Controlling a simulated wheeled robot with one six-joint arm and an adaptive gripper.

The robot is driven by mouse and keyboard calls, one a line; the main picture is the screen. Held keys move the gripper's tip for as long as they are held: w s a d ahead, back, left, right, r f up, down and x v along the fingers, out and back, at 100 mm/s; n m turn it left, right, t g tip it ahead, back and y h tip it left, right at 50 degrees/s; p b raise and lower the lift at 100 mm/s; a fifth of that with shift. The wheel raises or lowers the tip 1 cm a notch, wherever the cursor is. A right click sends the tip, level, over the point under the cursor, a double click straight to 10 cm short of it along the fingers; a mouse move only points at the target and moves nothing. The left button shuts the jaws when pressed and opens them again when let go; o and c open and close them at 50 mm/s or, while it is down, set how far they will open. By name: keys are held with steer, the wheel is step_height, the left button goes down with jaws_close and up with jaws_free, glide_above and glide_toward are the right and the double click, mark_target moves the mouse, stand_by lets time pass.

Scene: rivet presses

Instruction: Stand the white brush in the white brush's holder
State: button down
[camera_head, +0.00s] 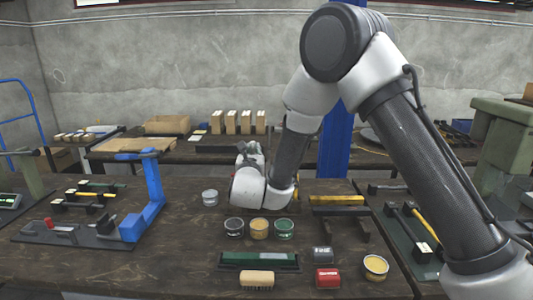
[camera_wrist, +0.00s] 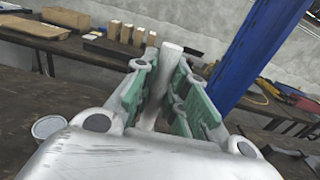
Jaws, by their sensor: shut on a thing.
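My gripper (camera_head: 250,150) is above the dark table in the head view, mostly hidden behind my own wrist. In the wrist view, its green-padded fingers (camera_wrist: 165,82) are shut on a slim whitish piece, seemingly the white brush (camera_wrist: 171,52). The piece sticks out past the fingertips; its bristles cannot be made out. A pale round tin (camera_head: 210,198) stands left of my wrist and also shows in the wrist view (camera_wrist: 48,127). Grey (camera_head: 234,229), yellow (camera_head: 259,229) and green (camera_head: 284,229) tins stand in a row in front. I cannot tell which thing is the white brush's holder.
A green tray (camera_head: 258,261), a wooden-backed brush (camera_head: 257,279), a red block (camera_head: 327,278) and a yellow-topped tin (camera_head: 375,267) lie at the front. A blue press frame (camera_head: 150,190) stands left. Several wooden blocks (camera_head: 231,122) stand on the back table.

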steer(key=shift+d, duration=0.15)
steer(key=shift+f, duration=4.2)
steer(key=shift+f, duration=1.7)
steer(key=c, duration=1.3)
jaws_free()
steer(key=shift+c, duration=0.2)
